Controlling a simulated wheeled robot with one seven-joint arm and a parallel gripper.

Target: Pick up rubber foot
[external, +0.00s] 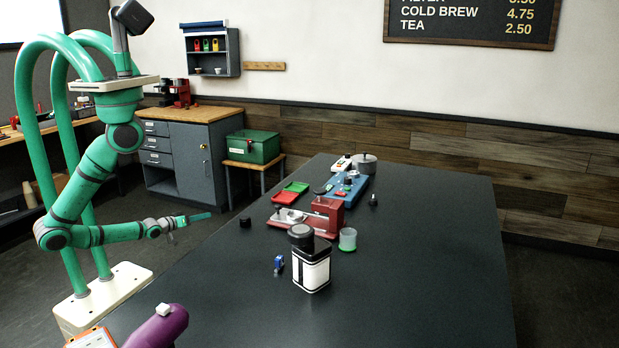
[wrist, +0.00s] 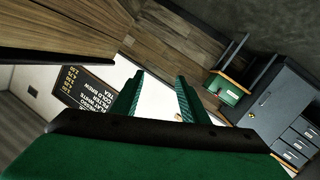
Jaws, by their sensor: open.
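A small black block (external: 245,222), possibly the rubber foot, sits at the left edge of the dark table. Another small black piece (external: 373,200) stands farther back to the right; I cannot tell for sure which is the foot. My gripper (external: 196,219) is out to the left of the table edge, pointing right, apart from the nearer black block. In the wrist view my gripper (wrist: 158,82) has its two green fingers spread with nothing between them. Neither black piece can be made out in the wrist view.
On the table (external: 430,270) stand a black-and-white canister (external: 311,272), a red machine part (external: 326,214), a green-based cup (external: 348,239), a small blue item (external: 279,264), red and green trays (external: 290,190) and a blue board (external: 347,188). The table's right and front are clear.

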